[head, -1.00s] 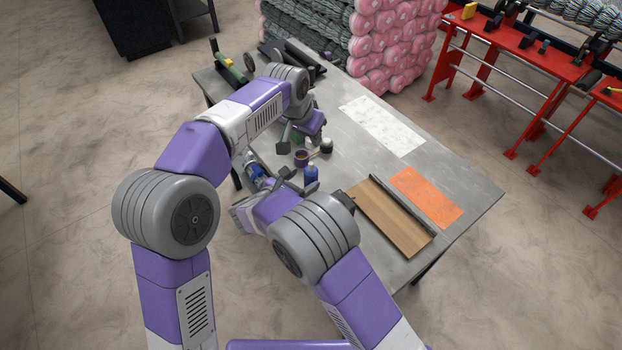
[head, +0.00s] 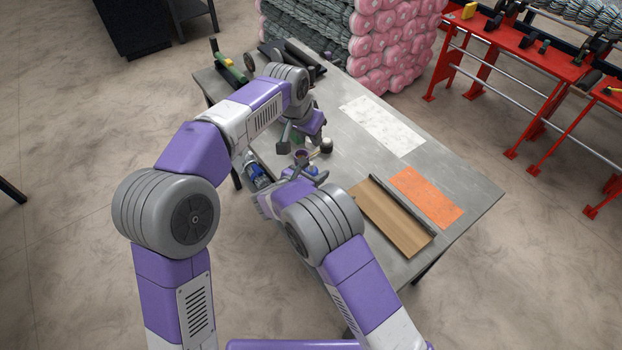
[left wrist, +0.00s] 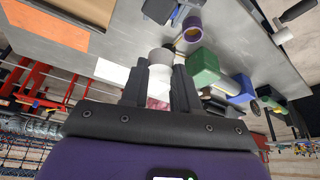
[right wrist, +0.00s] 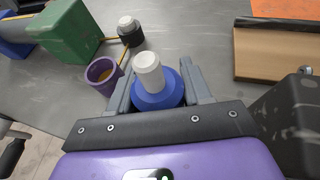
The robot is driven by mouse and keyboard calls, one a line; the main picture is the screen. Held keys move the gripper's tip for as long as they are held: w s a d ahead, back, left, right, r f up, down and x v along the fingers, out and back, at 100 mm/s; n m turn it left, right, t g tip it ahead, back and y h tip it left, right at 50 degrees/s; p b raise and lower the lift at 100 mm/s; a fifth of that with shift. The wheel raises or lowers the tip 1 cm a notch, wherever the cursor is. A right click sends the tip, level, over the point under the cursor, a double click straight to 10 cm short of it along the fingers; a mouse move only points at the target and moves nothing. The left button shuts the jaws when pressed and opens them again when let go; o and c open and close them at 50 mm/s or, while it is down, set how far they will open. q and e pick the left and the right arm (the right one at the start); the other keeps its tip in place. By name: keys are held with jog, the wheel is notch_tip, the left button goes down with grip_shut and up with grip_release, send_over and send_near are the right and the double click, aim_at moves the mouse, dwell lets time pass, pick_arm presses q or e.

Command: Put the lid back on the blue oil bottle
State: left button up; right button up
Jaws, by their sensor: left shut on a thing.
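The blue bottle (right wrist: 155,96) stands upright on the table, with a white cylindrical top (right wrist: 148,70); I cannot tell whether that is neck or lid. It also shows small in the head view (head: 313,170). My right gripper (right wrist: 158,84) is open, with its fingers on either side of the bottle. My left gripper (left wrist: 159,72) is shut on a pale cylindrical thing (left wrist: 160,58) with a grey end. Its lower part is hidden between the fingers.
A purple cup (right wrist: 103,76) with a stick in it stands beside the bottle. A black bottle with a white top (right wrist: 130,31) and a green block (right wrist: 64,32) are behind. A brown tray (head: 385,222) lies right. A blue container (head: 257,172) is by the left edge.

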grip_shut()
pick_arm(q)
send_over(311, 163)
jog(key=s, duration=0.1)
jog(key=shift+a+f, duration=0.15)
jog(key=shift+f, duration=1.1)
jog(key=shift+a+f, duration=0.15)
jog(key=shift+f, duration=1.1)
jog(key=shift+f, duration=0.1)
jog(key=shift+f, duration=0.8)
jog(key=shift+f, duration=0.5)
jog(key=shift+s+a+f, duration=0.1)
jog(key=shift+f, duration=0.4)
pick_arm(e)
jog(key=shift+r, duration=0.1)
pick_arm(q)
jog(key=shift+r, duration=0.4)
jog(key=shift+r, duration=0.55)
